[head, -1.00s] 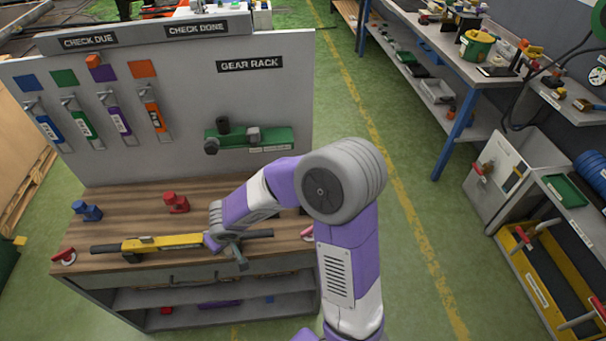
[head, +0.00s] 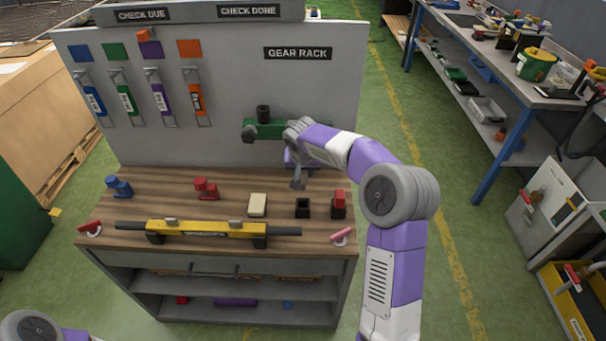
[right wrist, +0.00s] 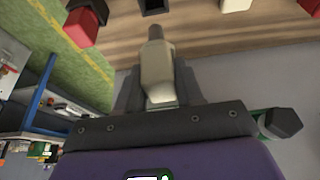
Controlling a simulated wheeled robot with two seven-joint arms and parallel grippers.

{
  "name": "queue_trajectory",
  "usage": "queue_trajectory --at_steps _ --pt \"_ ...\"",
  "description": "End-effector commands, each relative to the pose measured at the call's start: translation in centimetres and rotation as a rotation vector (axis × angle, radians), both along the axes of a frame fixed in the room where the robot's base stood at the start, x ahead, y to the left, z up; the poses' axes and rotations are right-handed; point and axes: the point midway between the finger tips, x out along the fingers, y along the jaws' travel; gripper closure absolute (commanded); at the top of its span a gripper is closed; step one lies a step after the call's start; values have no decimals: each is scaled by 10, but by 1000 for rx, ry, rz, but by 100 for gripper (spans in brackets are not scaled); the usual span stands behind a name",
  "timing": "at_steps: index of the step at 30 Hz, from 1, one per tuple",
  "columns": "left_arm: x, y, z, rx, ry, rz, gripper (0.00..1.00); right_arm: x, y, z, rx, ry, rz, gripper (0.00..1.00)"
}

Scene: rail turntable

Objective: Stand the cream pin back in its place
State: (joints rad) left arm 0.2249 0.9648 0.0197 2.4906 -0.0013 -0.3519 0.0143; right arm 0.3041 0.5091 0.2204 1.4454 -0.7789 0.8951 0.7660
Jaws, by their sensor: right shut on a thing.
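The cream pin (right wrist: 157,72) shows in the right wrist view, its grey tip pointing toward the table. My right gripper (right wrist: 157,88) is shut on it, with a dark finger on each side. In the head view my right gripper (head: 298,182) is above the back of the bench, in front of the panel; the pin cannot be made out clearly there. An empty-looking black square holder (head: 302,208) stands on the bench below, between a cream block (head: 257,204) and a black holder with a red piece (head: 338,204). My left gripper is out of view.
A yellow bar tool (head: 205,229) lies along the bench front. Red (head: 206,188) and blue (head: 118,187) pieces stand at left. A green gear-rack fixture (head: 270,130) juts from the panel (head: 220,75) close to my right wrist.

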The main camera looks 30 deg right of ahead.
Motion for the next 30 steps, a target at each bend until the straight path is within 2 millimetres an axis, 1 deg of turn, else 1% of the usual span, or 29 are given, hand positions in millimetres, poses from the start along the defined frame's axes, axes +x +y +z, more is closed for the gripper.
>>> queue_trajectory --at_steps 13,20,30 --pt "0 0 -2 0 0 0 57 -1 1 1 1 -2 0 100" --pt "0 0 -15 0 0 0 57 -1 1 -15 1 -2 2 100" --pt "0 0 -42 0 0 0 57 -1 1 -48 1 -1 2 100"
